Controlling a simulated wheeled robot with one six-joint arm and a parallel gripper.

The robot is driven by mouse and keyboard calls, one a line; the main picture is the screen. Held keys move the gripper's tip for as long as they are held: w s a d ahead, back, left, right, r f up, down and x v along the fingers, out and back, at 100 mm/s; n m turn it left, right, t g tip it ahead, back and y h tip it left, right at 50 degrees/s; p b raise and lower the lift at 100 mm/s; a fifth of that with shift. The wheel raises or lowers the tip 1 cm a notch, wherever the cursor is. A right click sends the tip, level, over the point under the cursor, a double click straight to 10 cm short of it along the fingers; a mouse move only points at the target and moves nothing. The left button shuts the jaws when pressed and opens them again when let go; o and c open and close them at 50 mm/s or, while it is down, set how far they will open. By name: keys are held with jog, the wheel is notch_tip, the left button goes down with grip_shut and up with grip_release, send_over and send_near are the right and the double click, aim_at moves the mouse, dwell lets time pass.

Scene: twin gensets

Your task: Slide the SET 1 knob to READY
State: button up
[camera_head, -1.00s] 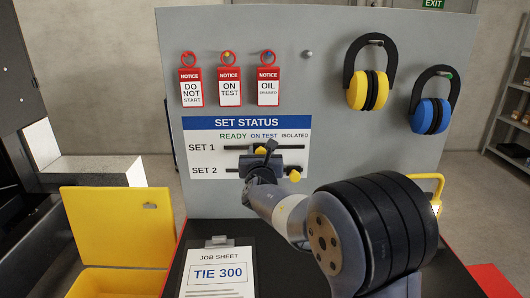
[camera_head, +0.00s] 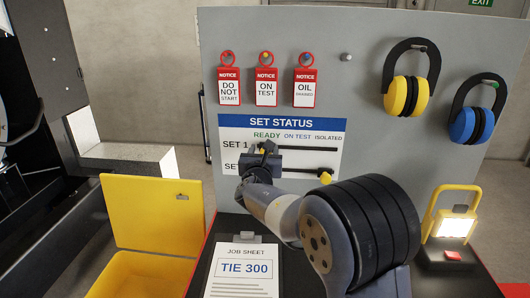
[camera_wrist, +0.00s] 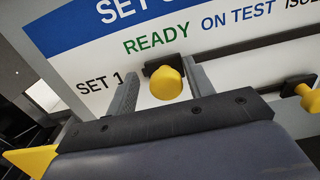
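The SET STATUS board (camera_head: 230,185) has a SET 1 rail under the words READY, ON TEST and ISOLATED. The yellow SET 1 knob (camera_wrist: 167,83) is at the rail's left end, below READY. My gripper (camera_wrist: 164,88) has one finger on each side of this knob, with small gaps visible, so it looks open around it. In the head view my gripper (camera_head: 264,152) partly hides the knob and the SET 2 label. The yellow SET 2 knob (camera_head: 325,178) sits further right on the lower rail, and also shows in the wrist view (camera_wrist: 307,95).
Red-and-white notice tags (camera_head: 266,88) and yellow (camera_head: 406,96) and blue (camera_head: 471,125) ear defenders hang above. A job sheet (camera_head: 243,268) lies on the bench, a yellow bin (camera_head: 150,215) stands left and a lit work lamp (camera_head: 453,225) right.

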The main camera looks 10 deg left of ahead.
jog(key=s+b, duration=0.2)
jog(key=s, duration=0.8)
jog(key=shift+s, duration=0.4)
jog(key=shift+w, duration=0.1)
jog(key=w, duration=0.3)
jog(key=w+p, duration=0.1)
jog(key=w, duration=0.3)
jog(key=w+d, duration=0.1)
jog(key=w, duration=0.3)
jog(key=shift+f+p, duration=0.1)
jog(key=shift+p, duration=0.25)
jog(key=shift+s+d, duration=0.15)
jog(key=shift+d, duration=0.2)
